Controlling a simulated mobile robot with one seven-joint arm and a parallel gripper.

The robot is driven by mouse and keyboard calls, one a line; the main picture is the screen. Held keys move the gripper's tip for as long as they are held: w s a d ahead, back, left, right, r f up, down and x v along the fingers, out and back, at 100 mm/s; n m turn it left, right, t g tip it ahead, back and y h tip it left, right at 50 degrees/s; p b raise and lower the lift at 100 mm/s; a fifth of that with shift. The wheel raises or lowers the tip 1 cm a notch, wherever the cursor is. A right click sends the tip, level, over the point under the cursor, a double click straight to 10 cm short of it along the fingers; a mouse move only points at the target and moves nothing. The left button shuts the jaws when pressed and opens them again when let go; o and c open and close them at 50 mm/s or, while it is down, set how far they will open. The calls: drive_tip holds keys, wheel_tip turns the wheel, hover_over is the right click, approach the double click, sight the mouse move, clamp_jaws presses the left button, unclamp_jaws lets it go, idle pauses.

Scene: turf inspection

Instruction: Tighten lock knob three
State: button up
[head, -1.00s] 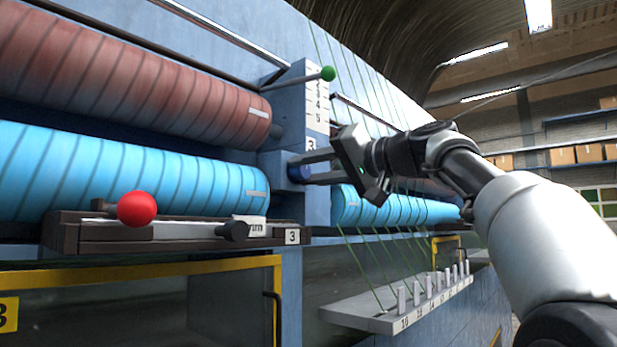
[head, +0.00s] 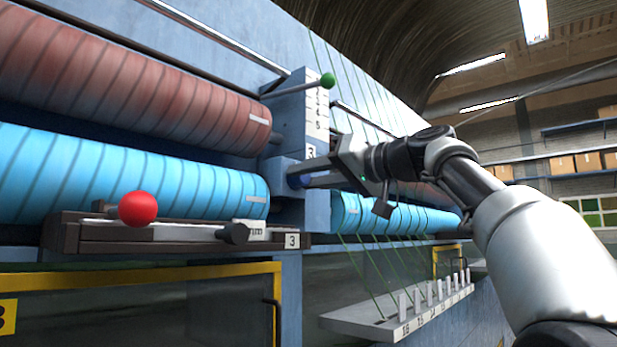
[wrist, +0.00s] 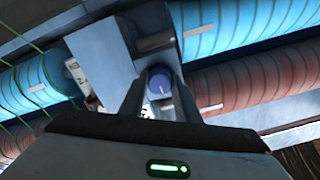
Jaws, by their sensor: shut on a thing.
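The blue lock knob (head: 296,177) sits on the side of the blue machine post, just below a label reading 3 (head: 310,152). My gripper (head: 304,176) reaches it from the right, with its fingers shut on the knob and partly hiding it. In the wrist view the knob (wrist: 159,86) shows its round face with a pale line mark, between the fingers of my gripper (wrist: 158,98).
A green-ball lever (head: 327,80) sticks out above my gripper. A red ball knob (head: 137,208) and a black knob (head: 233,233) sit on a rail at lower left. Blue (head: 130,180) and red-brown (head: 120,95) rollers flank the post. A numbered peg shelf (head: 400,318) is below.

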drive_tip(key=o, duration=1)
drive_tip(key=shift+o, duration=0.2)
drive_tip(key=b+v, duration=0.3)
drive_tip(key=v, duration=1.4)
drive_tip(key=shift+s+d, duration=0.2)
drive_tip(key=shift+f, duration=0.1)
